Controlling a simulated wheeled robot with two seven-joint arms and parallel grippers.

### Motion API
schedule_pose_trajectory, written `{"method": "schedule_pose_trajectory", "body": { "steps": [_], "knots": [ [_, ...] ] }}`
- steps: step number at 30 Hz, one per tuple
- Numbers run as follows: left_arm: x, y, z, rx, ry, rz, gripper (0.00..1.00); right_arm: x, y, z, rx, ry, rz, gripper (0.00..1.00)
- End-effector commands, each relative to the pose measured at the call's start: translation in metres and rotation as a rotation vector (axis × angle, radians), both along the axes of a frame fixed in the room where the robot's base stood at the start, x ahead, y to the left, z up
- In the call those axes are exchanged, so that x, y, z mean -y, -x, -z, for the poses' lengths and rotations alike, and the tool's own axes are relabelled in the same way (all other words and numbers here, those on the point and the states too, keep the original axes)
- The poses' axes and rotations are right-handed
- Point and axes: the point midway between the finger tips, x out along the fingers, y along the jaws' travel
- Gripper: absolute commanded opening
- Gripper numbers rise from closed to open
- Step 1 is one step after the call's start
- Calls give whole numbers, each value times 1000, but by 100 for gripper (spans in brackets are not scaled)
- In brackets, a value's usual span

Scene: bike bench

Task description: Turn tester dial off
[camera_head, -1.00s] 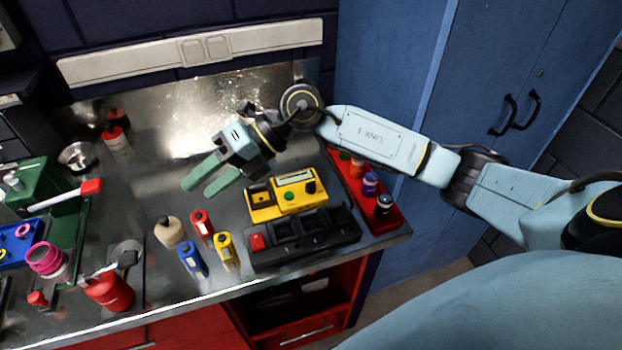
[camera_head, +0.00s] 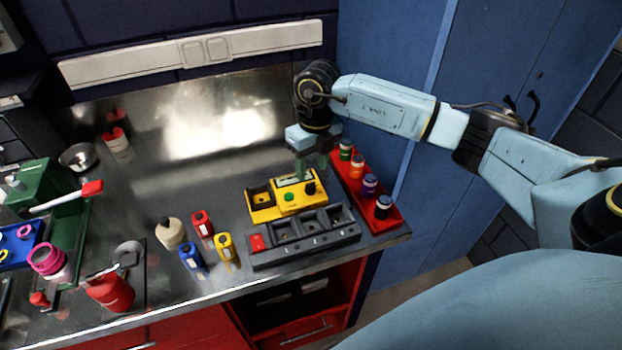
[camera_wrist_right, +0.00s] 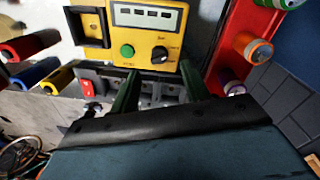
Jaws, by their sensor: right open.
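The yellow tester (camera_head: 265,207) stands on the metal bench behind the black charger. Its black dial (camera_head: 310,188) is at its right end, beside a green button (camera_head: 289,197). In the right wrist view the dial (camera_wrist_right: 159,54) is right of the green button (camera_wrist_right: 127,51), below a lit display (camera_wrist_right: 148,16). My right gripper (camera_head: 312,164) is open and points down above the back right of the tester. In the wrist view its green fingers (camera_wrist_right: 158,83) stand apart, with the dial ahead between their lines; I see no contact. My left gripper is not in view.
The black charger (camera_head: 305,249) with a red switch sits in front of the tester. A red tray (camera_head: 393,219) with several capped jars is close on the right. Small red, blue and yellow batteries (camera_head: 225,247) and a cream bottle (camera_head: 169,233) stand left.

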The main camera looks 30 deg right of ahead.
Motion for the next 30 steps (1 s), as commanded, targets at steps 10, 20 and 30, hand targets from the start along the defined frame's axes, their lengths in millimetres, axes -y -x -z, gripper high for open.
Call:
{"method": "schedule_pose_trajectory", "body": {
  "steps": [10, 20, 30],
  "knots": [
    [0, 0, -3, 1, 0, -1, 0, -4, 0, 49, 0, -2, 0, 46],
    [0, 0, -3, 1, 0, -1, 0, -4, 0, 55, 1, -1, -1, 46],
    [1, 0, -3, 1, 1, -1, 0, -4, 0, 54, 2, -1, 0, 7]
  ]
}}
